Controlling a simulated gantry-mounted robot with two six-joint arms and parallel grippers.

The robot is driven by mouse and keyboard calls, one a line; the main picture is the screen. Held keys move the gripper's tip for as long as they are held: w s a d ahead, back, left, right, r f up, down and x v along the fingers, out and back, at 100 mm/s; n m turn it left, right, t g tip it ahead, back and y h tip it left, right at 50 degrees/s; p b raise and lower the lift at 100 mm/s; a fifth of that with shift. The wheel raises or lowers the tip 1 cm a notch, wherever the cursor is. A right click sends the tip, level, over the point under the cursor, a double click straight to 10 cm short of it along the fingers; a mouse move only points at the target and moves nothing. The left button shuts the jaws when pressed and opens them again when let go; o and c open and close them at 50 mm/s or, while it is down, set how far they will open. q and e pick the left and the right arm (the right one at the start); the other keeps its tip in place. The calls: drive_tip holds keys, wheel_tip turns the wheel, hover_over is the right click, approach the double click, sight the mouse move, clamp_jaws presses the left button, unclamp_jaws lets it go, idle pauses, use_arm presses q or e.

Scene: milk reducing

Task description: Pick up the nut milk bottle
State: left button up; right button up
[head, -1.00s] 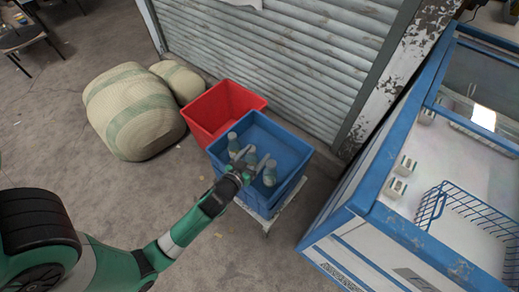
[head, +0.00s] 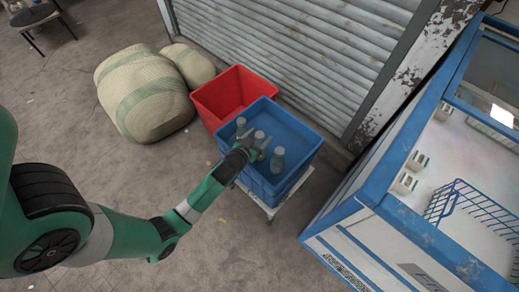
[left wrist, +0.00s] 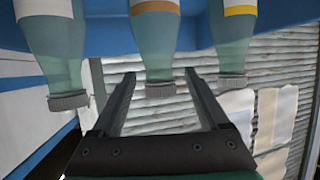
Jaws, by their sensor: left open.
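Three pale green bottles stand in a blue crate (head: 300,137) in the head view: a far left one (head: 241,126), a middle one (head: 259,137) and a right one (head: 277,160). My left gripper (head: 255,149) is open at the near side of the middle bottle. The left wrist view shows the bottles with caps downward. There the middle bottle (left wrist: 155,50), with a brown band, lines up between the open fingers (left wrist: 160,78). A yellow-banded bottle (left wrist: 236,40) is to the right and a white-labelled bottle (left wrist: 55,45) to the left. I cannot read the labels.
A red crate (head: 215,100) stands behind the blue one. Woven sacks (head: 145,95) lie to the left. A blue-framed freezer (head: 400,215) with a wire basket (head: 470,210) and small cartons stands on the right. A metal shutter (head: 300,50) is behind the crates.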

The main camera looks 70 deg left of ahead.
use_arm(q)
drive_tip(key=x, duration=0.3)
drive_tip(key=shift+w+a+b, duration=0.1)
drive_tip(key=shift+b, duration=0.3)
clamp_jaws()
idle(1.0)
